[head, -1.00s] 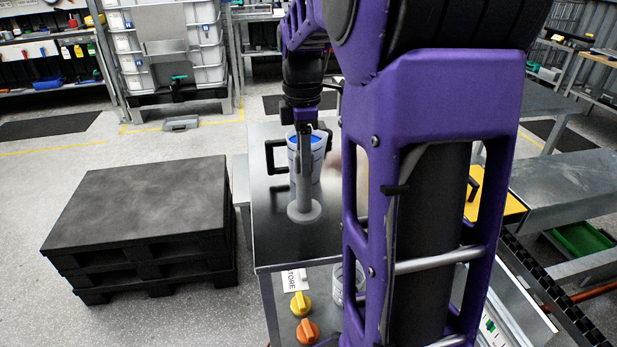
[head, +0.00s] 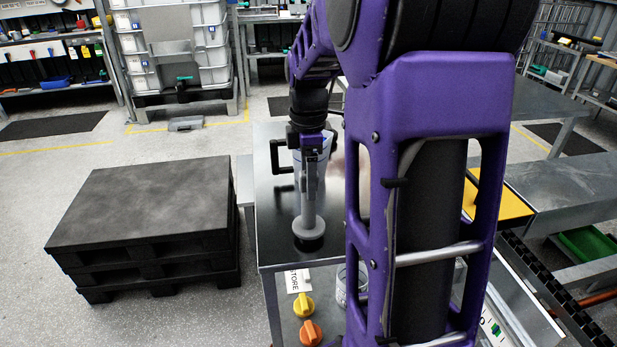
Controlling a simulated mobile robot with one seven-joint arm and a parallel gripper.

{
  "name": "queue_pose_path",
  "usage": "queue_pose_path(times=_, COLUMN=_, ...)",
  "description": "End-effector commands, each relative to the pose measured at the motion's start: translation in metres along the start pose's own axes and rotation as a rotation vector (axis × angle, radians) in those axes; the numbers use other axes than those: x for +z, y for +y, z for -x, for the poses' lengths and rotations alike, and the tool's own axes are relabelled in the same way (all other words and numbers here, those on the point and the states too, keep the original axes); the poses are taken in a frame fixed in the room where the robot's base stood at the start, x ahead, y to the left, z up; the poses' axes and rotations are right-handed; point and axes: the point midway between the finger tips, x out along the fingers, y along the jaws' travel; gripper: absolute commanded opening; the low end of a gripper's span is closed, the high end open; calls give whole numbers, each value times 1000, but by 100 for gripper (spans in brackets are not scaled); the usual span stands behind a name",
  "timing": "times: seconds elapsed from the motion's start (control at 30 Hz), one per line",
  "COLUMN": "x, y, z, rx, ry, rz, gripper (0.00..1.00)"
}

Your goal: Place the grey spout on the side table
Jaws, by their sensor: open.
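The grey spout (head: 309,229) has a wide round flange at its lower end and a slim neck rising from it. It is upright over the dark top of the metal side table (head: 275,228), near its front part. A dark patch shows just under the flange; I cannot tell whether the flange touches the tabletop. My gripper (head: 312,158) points down at the upper end of the spout and is open. The fingertips overlap the spout's neck, so the exact gap between them is hidden.
A pale container with a black handle (head: 281,157) stands behind my gripper, partly hidden. A yellow knob (head: 303,305) and an orange knob (head: 311,332) are below the table's front edge. A black pallet stack (head: 150,205) stands to the left. The tabletop's front left is bare.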

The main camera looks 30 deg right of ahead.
Motion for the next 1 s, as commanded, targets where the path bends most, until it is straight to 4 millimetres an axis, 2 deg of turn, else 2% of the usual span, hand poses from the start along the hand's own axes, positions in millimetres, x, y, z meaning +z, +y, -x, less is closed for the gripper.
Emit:
queue_pose_path(times=0.17, x=0, y=0, z=4, rx=1, ry=0, rz=0, gripper=71)
queue_pose_path(times=0.27, x=0, y=1, z=15, rx=3, ry=0, rz=0, gripper=71)
queue_pose_path(times=0.7, x=0, y=1, z=102, rx=4, ry=0, rz=0, gripper=71)
queue_pose_path(times=0.83, x=0, y=0, z=116, rx=2, ry=0, rz=0, gripper=71)
queue_pose_path(times=1.0, x=0, y=0, z=121, rx=1, ry=0, rz=0, gripper=71)
